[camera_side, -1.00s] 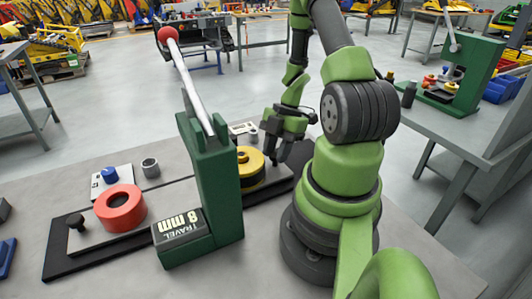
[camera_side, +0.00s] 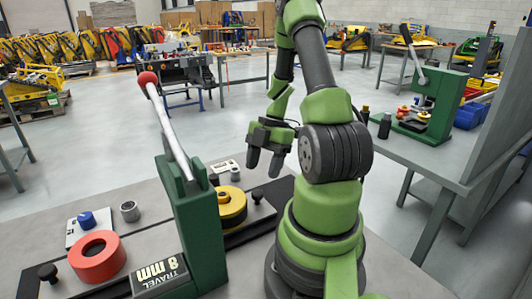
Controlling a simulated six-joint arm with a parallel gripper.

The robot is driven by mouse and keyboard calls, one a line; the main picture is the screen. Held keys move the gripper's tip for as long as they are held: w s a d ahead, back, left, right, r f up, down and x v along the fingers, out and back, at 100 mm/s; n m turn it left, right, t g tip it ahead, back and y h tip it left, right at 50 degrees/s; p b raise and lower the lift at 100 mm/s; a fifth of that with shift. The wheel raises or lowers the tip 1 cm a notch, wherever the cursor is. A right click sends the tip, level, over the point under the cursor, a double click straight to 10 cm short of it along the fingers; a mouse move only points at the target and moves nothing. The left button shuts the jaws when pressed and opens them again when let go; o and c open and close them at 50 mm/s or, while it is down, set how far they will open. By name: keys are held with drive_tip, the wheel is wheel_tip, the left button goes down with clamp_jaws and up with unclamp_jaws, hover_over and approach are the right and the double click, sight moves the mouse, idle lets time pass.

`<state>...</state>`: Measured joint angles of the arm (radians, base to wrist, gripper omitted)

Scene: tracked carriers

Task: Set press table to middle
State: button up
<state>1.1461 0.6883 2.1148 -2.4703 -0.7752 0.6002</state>
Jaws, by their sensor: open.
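The green press (camera_side: 198,225) stands on the near bench, its long lever (camera_side: 170,130) tilted up to a red knob. Its table (camera_side: 115,285) is a slide plate on a dark rail, passing under the press. A red ring (camera_side: 97,257) sits on the left part and a yellow ring (camera_side: 231,207) sits just right of the press column. A black knob (camera_side: 47,272) shows at the left end and another black knob (camera_side: 257,197) at the right. My gripper (camera_side: 264,163) is open and empty, above and apart from the right knob. The column hides the table's middle.
A blue cylinder (camera_side: 87,219) on a white plate and a grey cup (camera_side: 130,211) stand behind the red ring. A "8 mm" block (camera_side: 159,274) is at the press foot. A second bench (camera_side: 440,150) with another green press stands right.

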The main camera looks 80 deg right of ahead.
drive_tip(key=v, duration=0.4)
drive_tip(key=w+d+m+t+h, duration=0.1)
drive_tip(key=w+d+t+h, duration=0.25)
drive_tip(key=w, duration=0.55)
drive_tip(key=m+g+h, duration=0.2)
drive_tip(key=m+g, duration=0.6)
drive_tip(key=g, duration=0.2)
approach(257, 193)
drive_tip(key=shift+t, duration=0.35)
drive_tip(key=x, duration=0.9)
drive_tip(key=shift+s, duration=0.25)
